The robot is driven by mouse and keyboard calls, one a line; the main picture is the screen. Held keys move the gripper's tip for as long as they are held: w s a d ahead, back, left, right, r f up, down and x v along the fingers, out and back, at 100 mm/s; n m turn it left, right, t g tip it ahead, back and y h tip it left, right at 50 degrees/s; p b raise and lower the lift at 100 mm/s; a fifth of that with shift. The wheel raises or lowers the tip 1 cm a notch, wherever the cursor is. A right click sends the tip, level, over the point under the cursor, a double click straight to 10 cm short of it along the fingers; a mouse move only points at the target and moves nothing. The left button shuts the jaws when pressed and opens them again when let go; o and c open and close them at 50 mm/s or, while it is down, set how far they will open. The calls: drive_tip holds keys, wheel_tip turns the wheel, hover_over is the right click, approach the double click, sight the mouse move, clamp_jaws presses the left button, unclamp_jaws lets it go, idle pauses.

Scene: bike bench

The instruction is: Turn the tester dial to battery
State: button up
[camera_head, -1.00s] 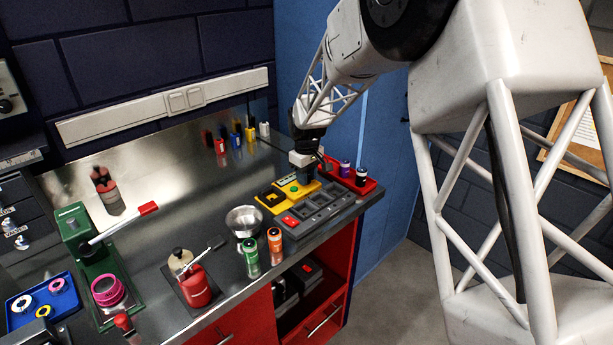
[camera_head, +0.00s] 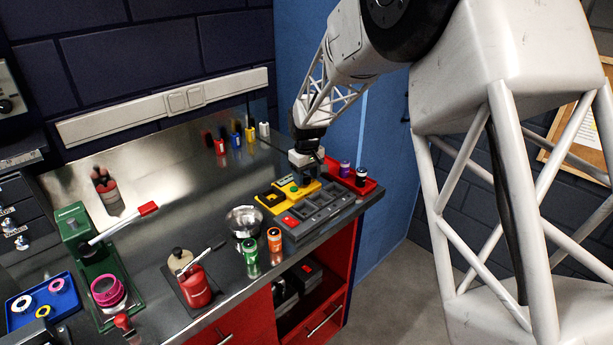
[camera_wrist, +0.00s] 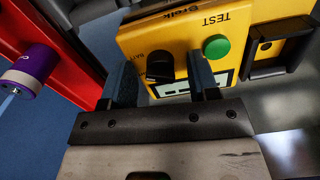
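The yellow tester (camera_head: 302,193) lies on the bench. In the wrist view its yellow face (camera_wrist: 240,18) carries a black dial (camera_wrist: 160,67), a green TEST button (camera_wrist: 216,47), a small display and a partly covered "BATT" label left of the dial. My gripper (camera_wrist: 162,78) is open, with one finger left of the dial and the other right of it. Gaps show between the dial and both fingers. I cannot tell how far down the fingers reach. In the head view my gripper (camera_head: 306,170) is over the tester and hides the dial.
A red tray with a purple battery (camera_wrist: 28,70) is close to the left finger. A grey compartment tray (camera_head: 322,207) sits in front of the tester. Green (camera_head: 251,249) and orange (camera_head: 274,240) cans and a metal bowl (camera_head: 243,221) stand to the left.

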sight(308, 179)
drive_tip(key=shift+r, duration=0.1)
drive_tip(key=shift+r, duration=3.8)
drive_tip(key=shift+s+d+r, duration=0.25)
drive_tip(key=shift+s, duration=0.05)
drive_tip(key=s+d+r+m, duration=0.1)
drive_tip(key=s+d+r, duration=0.35)
drive_tip(key=s, duration=0.35)
drive_tip(key=s+d+r+m+t, duration=0.1)
drive_tip(key=s+d+r+m, duration=0.15)
drive_tip(key=s+d, duration=0.4)
drive_tip(key=s+d+r+m, duration=0.1)
drive_tip(key=s+d+r, duration=0.25)
drive_tip(key=s, duration=0.55)
drive_tip(key=s+d+f+m, duration=0.1)
drive_tip(key=s+d, duration=0.2)
drive_tip(key=s, duration=0.8)
drive_tip(key=s+d+f+m+t, duration=0.1)
drive_tip(key=s+d+m, duration=0.1)
drive_tip(key=s, duration=1)
drive_tip(key=shift+s+d+f+t, duration=0.2)
drive_tip(key=shift+d+t, duration=0.1)
drive_tip(key=shift+d, duration=0.1)
